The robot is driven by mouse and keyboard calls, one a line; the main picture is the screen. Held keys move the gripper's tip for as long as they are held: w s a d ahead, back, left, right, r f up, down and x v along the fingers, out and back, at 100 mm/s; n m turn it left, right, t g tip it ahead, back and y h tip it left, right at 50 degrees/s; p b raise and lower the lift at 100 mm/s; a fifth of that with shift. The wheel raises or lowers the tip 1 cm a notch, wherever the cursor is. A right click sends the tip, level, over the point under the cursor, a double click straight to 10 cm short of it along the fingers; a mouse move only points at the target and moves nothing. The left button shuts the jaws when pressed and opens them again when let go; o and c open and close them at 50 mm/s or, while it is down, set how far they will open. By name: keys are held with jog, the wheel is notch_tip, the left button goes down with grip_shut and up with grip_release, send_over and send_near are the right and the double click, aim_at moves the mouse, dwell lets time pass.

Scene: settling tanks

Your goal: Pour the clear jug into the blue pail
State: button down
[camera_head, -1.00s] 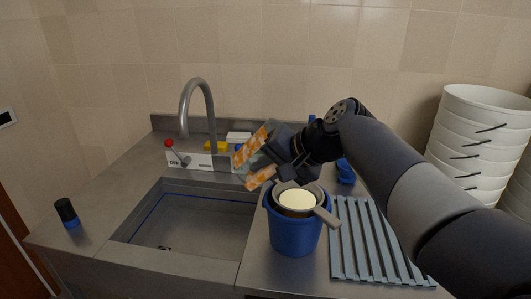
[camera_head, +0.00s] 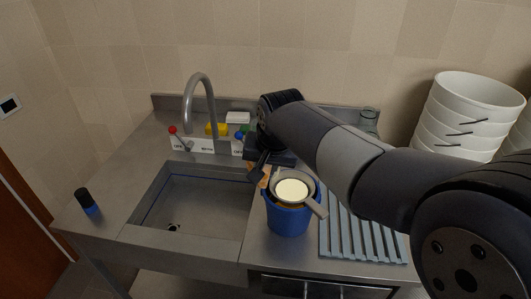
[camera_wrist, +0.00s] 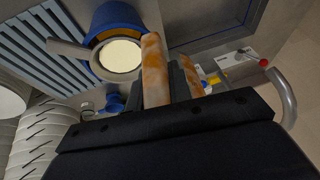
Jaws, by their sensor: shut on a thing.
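The blue pail (camera_head: 287,220) stands on the steel counter right of the sink. It also shows in the wrist view (camera_wrist: 117,15). A grey strainer (camera_head: 318,208) with a cream round inside (camera_head: 292,189) sits over its mouth, handle to the lower right. My gripper (camera_head: 257,172), with orange-patched fingers, is low at the pail's left back side, close to the strainer. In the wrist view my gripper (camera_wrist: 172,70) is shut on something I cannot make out.
A ribbed drain rack (camera_head: 355,235) lies right of the pail, and stacked white buckets (camera_head: 465,115) stand behind it. The sink (camera_head: 190,205) with its curved tap (camera_head: 208,100) is on the left. A small dark bottle (camera_head: 87,200) stands at the left.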

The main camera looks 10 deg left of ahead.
jog(key=shift+r+h+p, duration=0.35)
jog(key=shift+h+p, duration=0.05)
jog(key=shift+h, duration=0.2)
jog(key=shift+f, duration=0.15)
jog(key=shift+r+p, duration=0.6)
jog(key=shift+r, duration=1.95)
